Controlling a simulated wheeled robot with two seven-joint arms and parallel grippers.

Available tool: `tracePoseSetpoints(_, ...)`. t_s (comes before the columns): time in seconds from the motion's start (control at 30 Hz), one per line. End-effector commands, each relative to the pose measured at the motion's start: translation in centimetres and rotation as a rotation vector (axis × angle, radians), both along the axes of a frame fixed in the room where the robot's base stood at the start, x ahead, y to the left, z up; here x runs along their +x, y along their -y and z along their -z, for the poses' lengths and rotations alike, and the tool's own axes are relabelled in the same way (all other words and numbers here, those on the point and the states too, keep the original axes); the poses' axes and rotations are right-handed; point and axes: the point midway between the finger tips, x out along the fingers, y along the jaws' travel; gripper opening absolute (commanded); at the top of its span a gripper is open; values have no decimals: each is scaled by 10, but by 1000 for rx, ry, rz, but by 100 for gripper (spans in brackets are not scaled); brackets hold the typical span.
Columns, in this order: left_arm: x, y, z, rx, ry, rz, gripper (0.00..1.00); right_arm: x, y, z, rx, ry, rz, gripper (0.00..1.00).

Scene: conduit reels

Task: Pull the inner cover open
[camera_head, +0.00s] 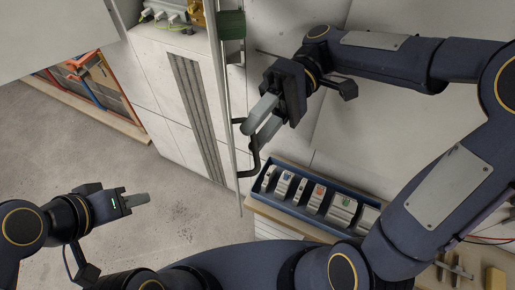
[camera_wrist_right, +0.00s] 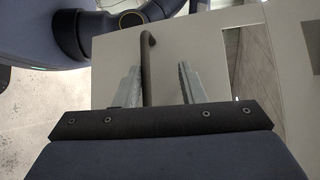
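The inner cover (camera_head: 231,95) is a thin pale panel, seen nearly edge-on in the head view. It stands out in front of the pale wall on the right. Its dark bent handle (camera_head: 256,160) sticks out to the right from its lower part. My right gripper (camera_head: 249,138) is open at the handle's upper part. In the right wrist view the handle (camera_wrist_right: 147,65) shows between the open fingers (camera_wrist_right: 159,69), nearer the left finger, with the cover's face (camera_wrist_right: 205,55) behind. Contact cannot be told. My left gripper (camera_head: 143,200) is low on the left, away from the cover; its finger gap is hidden.
A blue tray (camera_head: 262,194) of several small modules sits on a bench right of the cover. A pale cabinet (camera_head: 160,95) with a grey vent stands left of it. An orange and blue rack (camera_head: 90,80) is at far left. The grey floor around my left gripper is clear.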

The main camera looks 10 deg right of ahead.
Motion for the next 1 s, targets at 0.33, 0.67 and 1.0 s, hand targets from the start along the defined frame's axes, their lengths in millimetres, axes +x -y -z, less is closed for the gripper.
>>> tracePoseSetpoints(0.33, 0, 0, -10, 0, 0, 0, 36, -49, -8, -74, 8, 9, -11, 82)
tracePoseSetpoints(0.67, 0, 0, -9, 0, 0, 0, 36, -114, -19, -104, 6, 6, -7, 31)
tracePoseSetpoints(1.0, 0, 0, -9, 0, 0, 0, 36, -139, -24, -114, 5, 2, -3, 31)
